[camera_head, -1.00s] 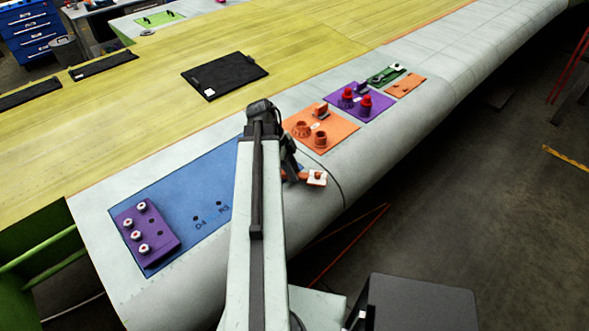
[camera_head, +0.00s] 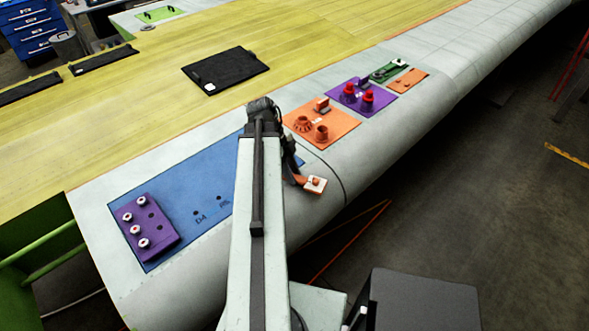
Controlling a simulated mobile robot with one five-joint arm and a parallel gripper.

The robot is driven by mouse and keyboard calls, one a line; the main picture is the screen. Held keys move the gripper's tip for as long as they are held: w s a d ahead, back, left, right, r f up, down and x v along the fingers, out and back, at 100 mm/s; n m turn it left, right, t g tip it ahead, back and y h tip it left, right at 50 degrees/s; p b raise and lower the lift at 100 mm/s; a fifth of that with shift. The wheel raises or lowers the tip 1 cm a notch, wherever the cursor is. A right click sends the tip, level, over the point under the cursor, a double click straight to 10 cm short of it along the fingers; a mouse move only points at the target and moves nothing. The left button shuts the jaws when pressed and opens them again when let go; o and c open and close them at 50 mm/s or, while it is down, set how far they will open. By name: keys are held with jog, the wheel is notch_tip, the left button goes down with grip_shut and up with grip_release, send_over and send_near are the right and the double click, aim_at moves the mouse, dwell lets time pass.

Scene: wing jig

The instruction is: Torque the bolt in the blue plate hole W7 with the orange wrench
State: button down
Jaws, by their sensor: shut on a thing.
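The blue plate (camera_head: 188,185) lies on the pale wing skin at the left, and my arm hides its middle. Two dark holes with small labels show on it left of my arm; one label looks like D4, and I cannot read W7 anywhere. My gripper (camera_head: 297,174) is right of my arm, at the plate's right end, and mostly hidden behind it. It is shut on the orange wrench (camera_head: 308,183), whose pale end (camera_head: 316,186) points right, over the wing's curved edge. I cannot tell its height above the skin. No bolt in W7 can be made out.
A purple block (camera_head: 160,243) with several white-topped bolts sits on the blue plate's left end. Beyond my gripper are an orange plate (camera_head: 340,127) with fittings, a purple plate (camera_head: 378,100) with red knobs, and a green plate (camera_head: 381,76). A black mat (camera_head: 235,70) lies farther back.

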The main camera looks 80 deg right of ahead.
jog(key=shift+w+a+f+m+y, duration=0.15)
jog(key=shift+a+m+y, duration=0.1)
jog(key=shift+a+m, duration=0.35)
jog(key=shift+w+a+r+m+y, duration=0.15)
jog(key=shift+a+m+y, duration=0.1)
jog(key=shift+a+m, duration=0.3)
jog(key=shift+f, duration=0.1)
jog(key=shift+w+a+m+y, duration=0.2)
jog(key=shift+w+a+m, duration=0.1)
jog(key=shift+a+m, duration=0.3)
jog(key=shift+w+a+m+y, duration=0.25)
jog(key=shift+a+m, duration=0.25)
jog(key=shift+m, duration=0.15)
jog(key=shift+t, duration=0.3)
jog(key=shift+w+a+m+t+y, duration=0.35)
jog(key=shift+w+a+m, duration=0.4)
jog(key=shift+a+m, duration=0.3)
